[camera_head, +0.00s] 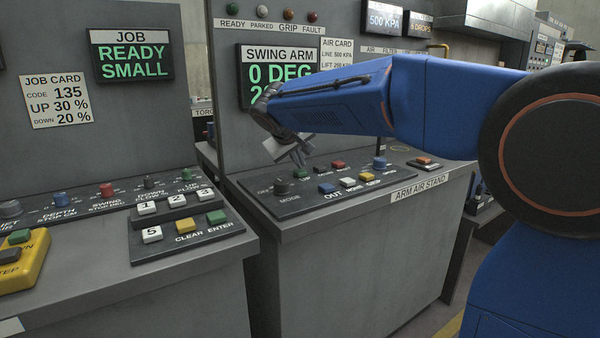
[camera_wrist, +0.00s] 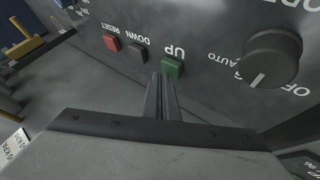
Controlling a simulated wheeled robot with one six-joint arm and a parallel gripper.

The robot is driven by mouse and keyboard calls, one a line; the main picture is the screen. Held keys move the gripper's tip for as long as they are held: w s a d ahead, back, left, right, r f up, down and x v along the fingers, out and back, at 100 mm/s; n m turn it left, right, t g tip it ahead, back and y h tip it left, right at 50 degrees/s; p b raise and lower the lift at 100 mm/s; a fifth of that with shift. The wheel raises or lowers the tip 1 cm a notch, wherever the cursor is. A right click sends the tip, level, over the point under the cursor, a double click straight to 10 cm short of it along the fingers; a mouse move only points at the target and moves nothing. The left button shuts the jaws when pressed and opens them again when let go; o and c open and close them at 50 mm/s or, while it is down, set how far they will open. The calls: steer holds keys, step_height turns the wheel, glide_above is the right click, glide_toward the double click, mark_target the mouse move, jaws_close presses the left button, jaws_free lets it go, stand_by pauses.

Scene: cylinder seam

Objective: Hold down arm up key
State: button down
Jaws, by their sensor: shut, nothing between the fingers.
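The green UP key (camera_wrist: 172,67) is on the sloped arm air stand panel, in the wrist view just beyond my fingertips. The gripper also shows in the head view (camera_head: 299,158), pointing down over the panel. The swing arm display (camera_head: 265,72) reads 0 DEG, with its second line mostly hidden by my arm.
Beside the UP key are the dark DOWN key (camera_wrist: 138,53) and red RESET key (camera_wrist: 112,43). The mode knob (camera_wrist: 271,57) stands on the other side. Blue, white and yellow keys (camera_head: 347,183) lie nearer the panel front. The job display (camera_head: 131,55) reads READY SMALL.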

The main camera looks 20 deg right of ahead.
mark_target(299, 172)
steer(key=shift+f, duration=0.5)
stand_by(0.8)
steer(key=shift+r, duration=0.2)
stand_by(5.2)
steer(key=shift+r, duration=0.7)
steer(key=shift+r, duration=2.5)
